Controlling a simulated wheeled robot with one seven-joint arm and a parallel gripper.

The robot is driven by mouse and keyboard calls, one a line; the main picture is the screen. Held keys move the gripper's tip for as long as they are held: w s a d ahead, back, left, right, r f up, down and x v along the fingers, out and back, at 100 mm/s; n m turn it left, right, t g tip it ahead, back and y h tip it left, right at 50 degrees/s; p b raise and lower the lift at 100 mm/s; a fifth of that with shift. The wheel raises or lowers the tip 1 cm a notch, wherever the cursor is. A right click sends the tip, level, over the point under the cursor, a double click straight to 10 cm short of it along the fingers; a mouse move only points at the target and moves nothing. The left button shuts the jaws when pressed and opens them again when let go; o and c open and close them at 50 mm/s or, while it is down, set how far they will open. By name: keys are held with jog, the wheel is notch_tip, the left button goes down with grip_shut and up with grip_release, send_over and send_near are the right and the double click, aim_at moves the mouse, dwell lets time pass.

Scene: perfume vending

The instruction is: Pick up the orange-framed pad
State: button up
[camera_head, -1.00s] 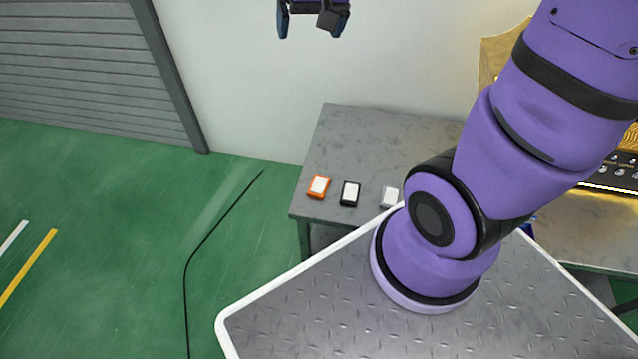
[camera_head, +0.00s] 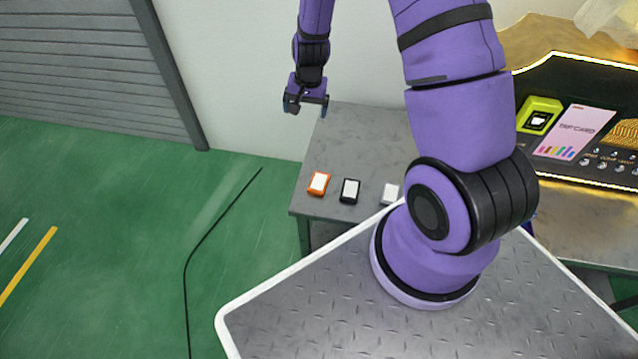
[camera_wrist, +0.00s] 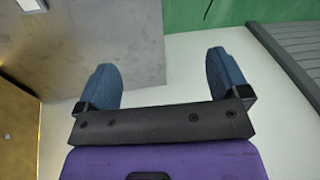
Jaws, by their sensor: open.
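The orange-framed pad (camera_head: 318,183) lies on the grey table (camera_head: 352,128) near its left front corner, with a white face up. My gripper (camera_head: 306,108) is above the table's back left corner, behind the pad in the head view and apart from it. My gripper also shows in the wrist view (camera_wrist: 166,72), with its two blue fingers spread and nothing between them. The orange-framed pad is not visible in the wrist view.
A black-framed pad (camera_head: 350,191) lies just right of the orange one, and a white-grey pad (camera_head: 390,194) further right. A lit display (camera_head: 580,135) with a yellow-green device (camera_head: 538,116) stands at the right. A grey shutter (camera_head: 75,75) and wall are behind.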

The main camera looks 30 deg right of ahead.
aim_at(320, 179)
jog(key=shift+s+d+f+m+g, duration=0.25)
jog(key=shift+s+d+f+m, duration=0.25)
jog(key=shift+f, duration=4.3)
jog(key=shift+s+d+f+m+g, duration=0.25)
jog(key=shift+s+f, duration=0.5)
jog(key=shift+f, duration=4.1)
jog(key=shift+s+d+f+m+g, duration=0.2)
jog(key=shift+s+d+f+m, duration=0.3)
jog(key=shift+f, duration=4.3)
jog(key=shift+s+a, duration=0.1)
jog(key=shift+a, duration=0.05)
jog(key=c, duration=1)
